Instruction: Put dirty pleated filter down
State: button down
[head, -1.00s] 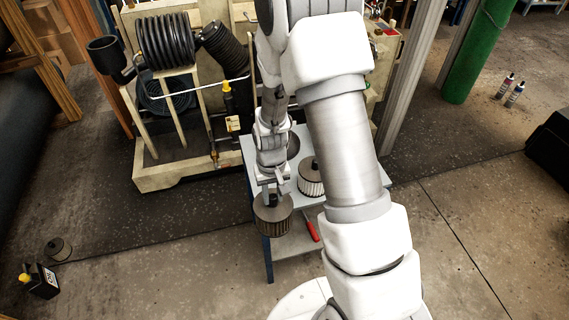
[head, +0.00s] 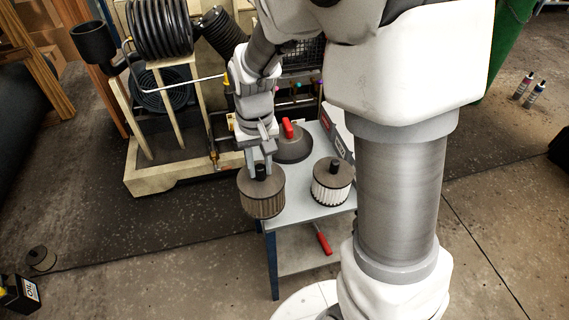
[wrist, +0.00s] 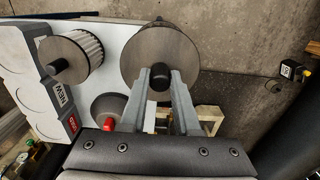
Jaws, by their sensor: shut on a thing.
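The dirty pleated filter (head: 262,198) is a brown, ribbed drum with a flat dark top and a black central stub. My gripper (head: 261,173) is shut on that stub from above. In the wrist view my gripper (wrist: 160,85) has its two fingers on either side of the stub, with the filter's round top (wrist: 160,45) beyond them. In the head view the filter overlaps the left front edge of the grey cart top (head: 302,213). I cannot tell whether its underside touches the cart.
A cleaner, white-pleated filter (head: 332,185) stands on the cart to the right. A dark cover with a red knob (head: 293,147) lies behind. Grey bins (wrist: 42,95), one labelled NEW, line the cart's side. A red-handled tool (head: 323,238) is on the lower shelf.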

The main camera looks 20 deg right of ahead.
jog(key=w+d+f+b, duration=0.1)
jog(key=w+d+f, duration=0.3)
jog(key=d+f, duration=0.2)
notch_tip(320, 180, down, 3)
jog(key=shift+d+r+b, duration=0.15)
jog(key=shift+d+b, duration=0.15)
jog(key=c, duration=0.7)
grip_release()
jog(key=shift+o, duration=0.3)
notch_tip(320, 180, up, 12)
jog(key=p, duration=0.2)
jog(key=s+r+t, duration=0.2)
jog(key=s+r, duration=0.5)
jog(key=s, duration=0.2)
jog(key=s+r+t, duration=0.3)
jog(key=s+r, duration=0.3)
jog(key=s, duration=0.4)
jog(key=shift+r+t, duration=0.3)
jog(key=shift+r, duration=0.05)
